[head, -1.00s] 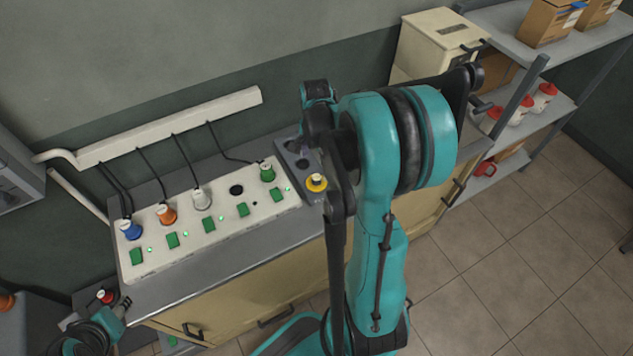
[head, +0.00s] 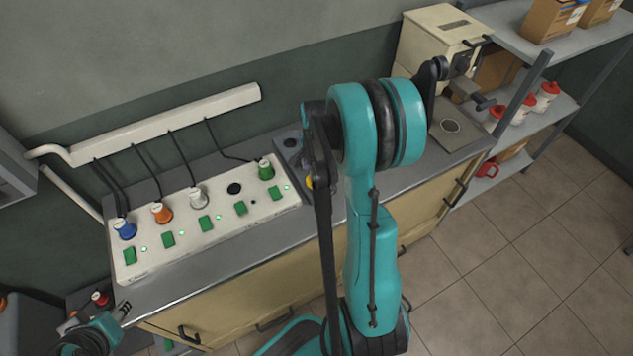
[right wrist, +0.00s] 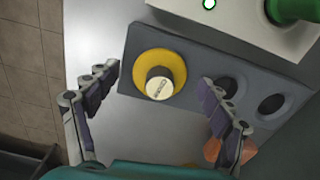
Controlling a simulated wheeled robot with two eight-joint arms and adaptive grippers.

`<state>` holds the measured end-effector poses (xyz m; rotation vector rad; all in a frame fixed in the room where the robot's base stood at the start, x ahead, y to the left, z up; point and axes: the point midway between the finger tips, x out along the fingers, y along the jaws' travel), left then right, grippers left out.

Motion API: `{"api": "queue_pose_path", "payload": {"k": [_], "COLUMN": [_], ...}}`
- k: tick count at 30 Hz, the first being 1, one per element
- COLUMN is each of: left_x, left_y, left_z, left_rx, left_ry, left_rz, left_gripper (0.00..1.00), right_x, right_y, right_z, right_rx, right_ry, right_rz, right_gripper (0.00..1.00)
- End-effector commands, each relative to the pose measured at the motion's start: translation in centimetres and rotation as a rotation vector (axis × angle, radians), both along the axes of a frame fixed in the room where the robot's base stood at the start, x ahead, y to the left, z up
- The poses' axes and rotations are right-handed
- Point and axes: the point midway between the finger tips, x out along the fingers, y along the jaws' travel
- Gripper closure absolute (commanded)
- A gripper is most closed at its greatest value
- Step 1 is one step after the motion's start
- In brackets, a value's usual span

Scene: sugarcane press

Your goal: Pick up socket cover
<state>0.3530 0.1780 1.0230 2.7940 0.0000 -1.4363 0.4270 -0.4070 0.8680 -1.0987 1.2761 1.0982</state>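The socket cover (right wrist: 159,76) is a yellow disc with a pale knob, seated in a dark grey block (right wrist: 190,60) in the right wrist view. My right gripper (right wrist: 157,80) is open, with one finger on either side of the cover and no contact visible. In the head view, only a sliver of the yellow cover (head: 308,183) shows beside my arm, which hides the right gripper. My left gripper (head: 120,310) is at the lower left of the head view; its opening is unclear.
A white socket panel (head: 200,228) with blue, orange, white and green plugs, cables and green switches stands left of the block on the grey counter (head: 230,262). Two dark empty holes (right wrist: 270,104) lie beside the cover. A cream machine (head: 430,50) stands at the back right.

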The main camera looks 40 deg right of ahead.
Motion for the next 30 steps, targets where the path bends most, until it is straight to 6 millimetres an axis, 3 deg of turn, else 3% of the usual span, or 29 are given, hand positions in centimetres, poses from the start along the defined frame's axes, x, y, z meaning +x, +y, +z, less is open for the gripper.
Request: {"api": "queue_pose_path", "payload": {"k": [1,6,13,30], "left_x": [0.00,0.00,0.00,0.00], "left_y": [0.00,0.00,0.00,0.00], "left_z": [0.03,0.01,-0.05,0.10], "left_rx": [0.000,0.000,0.000,0.000], "left_ry": [0.000,0.000,0.000,0.000], "left_rz": [0.000,0.000,0.000,0.000], "left_gripper": [0.60,0.60,0.60,0.60], "right_x": [0.00,-0.01,-0.03,-0.14], "right_y": [0.00,0.00,0.02,0.08], "right_z": [0.03,0.01,-0.11,0.17], "right_rx": [0.000,0.000,0.001,0.001], "right_ry": [0.000,0.000,0.000,0.003], "right_rz": [0.000,0.000,0.000,0.000], "right_gripper": [0.34,0.74,0.98,1.00]}}
